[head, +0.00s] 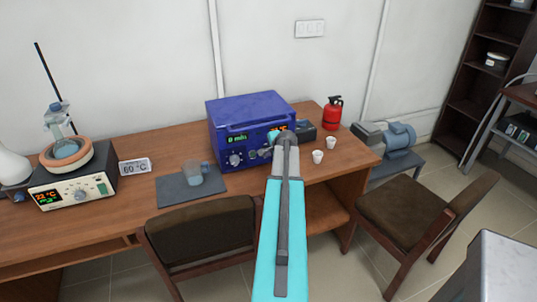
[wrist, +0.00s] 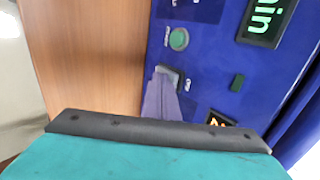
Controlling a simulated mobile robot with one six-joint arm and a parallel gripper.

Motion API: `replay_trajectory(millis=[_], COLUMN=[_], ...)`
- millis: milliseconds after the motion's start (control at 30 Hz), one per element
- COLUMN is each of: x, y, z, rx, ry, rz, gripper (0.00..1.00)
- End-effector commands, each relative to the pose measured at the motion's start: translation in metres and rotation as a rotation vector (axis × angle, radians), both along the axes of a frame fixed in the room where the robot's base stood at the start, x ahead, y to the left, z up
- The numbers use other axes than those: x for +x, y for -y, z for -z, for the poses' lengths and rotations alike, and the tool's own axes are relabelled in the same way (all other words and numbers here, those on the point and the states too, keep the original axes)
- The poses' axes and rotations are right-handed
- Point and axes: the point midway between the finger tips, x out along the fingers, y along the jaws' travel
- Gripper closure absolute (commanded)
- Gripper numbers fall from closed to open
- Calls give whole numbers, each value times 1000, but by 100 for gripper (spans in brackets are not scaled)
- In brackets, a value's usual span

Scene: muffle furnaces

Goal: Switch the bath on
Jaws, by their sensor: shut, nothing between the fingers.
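The blue box-shaped unit (head: 251,112), which I take to be the bath, stands on the bench with a green "0 min" display, an orange display and knobs on its front. In the wrist view its blue panel (wrist: 207,75) appears turned sideways, with a round green button (wrist: 179,38) and a dark rocker switch (wrist: 177,73). My gripper (head: 285,139) is shut and empty in front of the panel's right part. In the wrist view its fingertips (wrist: 160,80) are at the rocker switch and partly cover it; I cannot tell whether they touch it.
A heating unit (head: 72,190) with a lit display and a bowl holding a flask stands at left, beside a "60 °C" sign (head: 135,166). A beaker (head: 194,175) is on a dark mat (head: 180,192). Two white cups (head: 318,156) and a red extinguisher (head: 332,113) stand right. Chairs (head: 200,231) stand in front.

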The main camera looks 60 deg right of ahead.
Motion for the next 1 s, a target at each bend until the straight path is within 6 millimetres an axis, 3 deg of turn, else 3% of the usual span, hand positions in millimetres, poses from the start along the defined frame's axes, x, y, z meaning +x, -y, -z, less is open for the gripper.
replay_trajectory(millis=[533, 1000], x=[-21, -55], y=[-27, -55], z=[6, -21], rx=[1, -1], ry=[-1, 0], rz=[-4, -6], gripper=[100, 100])
